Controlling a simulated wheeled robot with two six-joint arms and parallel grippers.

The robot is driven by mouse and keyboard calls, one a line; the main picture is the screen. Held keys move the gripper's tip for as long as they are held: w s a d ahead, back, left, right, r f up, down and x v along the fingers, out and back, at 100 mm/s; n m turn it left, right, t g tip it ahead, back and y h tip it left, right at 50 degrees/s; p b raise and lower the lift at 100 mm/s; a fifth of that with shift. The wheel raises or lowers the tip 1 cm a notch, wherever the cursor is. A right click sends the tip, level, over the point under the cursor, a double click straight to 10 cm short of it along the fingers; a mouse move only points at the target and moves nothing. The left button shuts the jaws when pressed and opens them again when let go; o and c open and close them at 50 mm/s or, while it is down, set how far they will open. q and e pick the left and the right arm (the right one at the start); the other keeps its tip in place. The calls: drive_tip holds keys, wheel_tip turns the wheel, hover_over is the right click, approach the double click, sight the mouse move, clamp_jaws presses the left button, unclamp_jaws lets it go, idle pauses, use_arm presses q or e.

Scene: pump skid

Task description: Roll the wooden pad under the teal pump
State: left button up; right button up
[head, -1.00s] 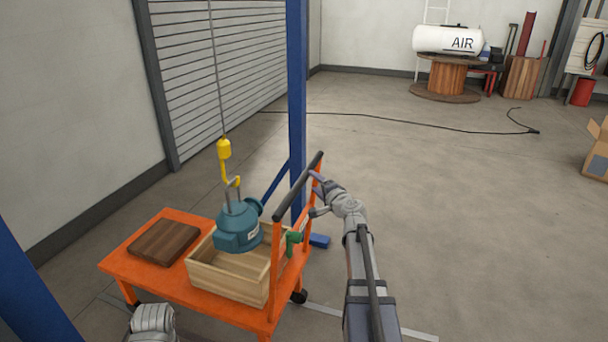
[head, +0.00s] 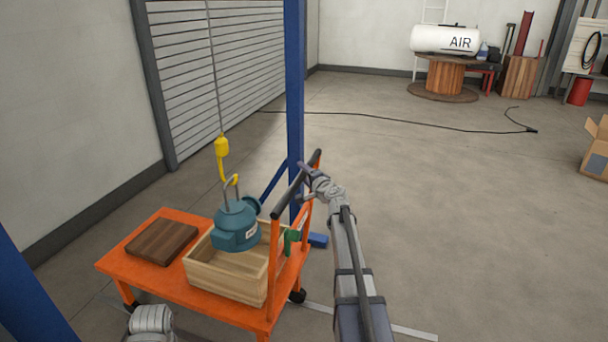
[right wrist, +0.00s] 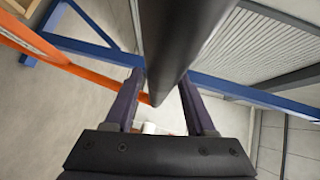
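The wooden pad (head: 163,241) is a dark brown slab lying flat on the left part of the orange cart (head: 118,265). The teal pump (head: 235,228) hangs from a yellow hook (head: 221,150) over the open wooden crate (head: 225,279) on the same cart; I cannot tell whether its underside dips into the crate. My right gripper (head: 304,180) is at the cart's dark push handle (head: 288,195). In the right wrist view the handle (right wrist: 180,35) runs between the two spread fingers (right wrist: 162,82), with gaps beside it. Only a grey part of my left arm shows, bottom left.
A blue post (head: 295,90) stands behind the cart, with blue frame parts at its foot and another blue beam at lower left. A roller shutter (head: 220,75) and wall are at left. Open floor lies to the right, crossed by a black cable (head: 410,119).

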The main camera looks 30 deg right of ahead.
clamp_jaws()
idle(1.1)
